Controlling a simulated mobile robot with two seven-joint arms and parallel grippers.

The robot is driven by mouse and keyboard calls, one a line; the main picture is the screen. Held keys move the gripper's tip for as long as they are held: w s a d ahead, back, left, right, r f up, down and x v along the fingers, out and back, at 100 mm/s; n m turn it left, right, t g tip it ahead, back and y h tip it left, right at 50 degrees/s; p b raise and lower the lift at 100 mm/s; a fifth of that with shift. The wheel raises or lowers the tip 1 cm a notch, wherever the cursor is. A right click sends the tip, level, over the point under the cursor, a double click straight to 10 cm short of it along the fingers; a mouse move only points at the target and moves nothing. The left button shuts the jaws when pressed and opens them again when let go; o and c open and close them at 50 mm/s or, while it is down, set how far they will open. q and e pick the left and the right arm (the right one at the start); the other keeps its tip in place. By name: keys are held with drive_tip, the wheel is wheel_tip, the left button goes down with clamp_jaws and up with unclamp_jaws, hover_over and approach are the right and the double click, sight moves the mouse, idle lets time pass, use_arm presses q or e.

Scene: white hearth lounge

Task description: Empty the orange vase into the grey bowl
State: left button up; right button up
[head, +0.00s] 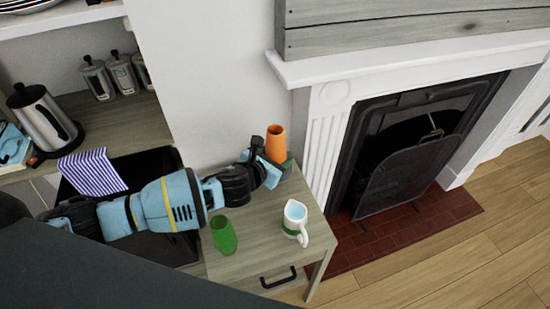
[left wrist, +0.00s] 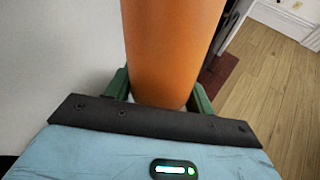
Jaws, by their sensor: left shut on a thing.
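The orange vase (head: 275,144) is upright at the back of the small grey wooden table, near the wall. My left gripper (head: 277,163) is shut around its lower part. In the left wrist view the orange vase (left wrist: 172,50) stands between the two green fingers of my left gripper (left wrist: 160,95). I cannot tell whether its base touches the table. The inside of the vase is not visible. No grey bowl shows in either view. My right gripper is not in view.
A green cup (head: 223,236) and a white jug (head: 295,222) with a green band stand on the small table (head: 262,248). A white fireplace (head: 330,125) is close on the right. A kettle (head: 44,118) and striped cloth (head: 92,171) are at left.

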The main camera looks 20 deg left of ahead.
use_arm(q)
drive_tip(key=shift+w+d, duration=0.2)
drive_tip(key=shift+d, duration=0.1)
drive_tip(key=shift+s+r, duration=0.1)
drive_tip(key=shift+r, duration=0.05)
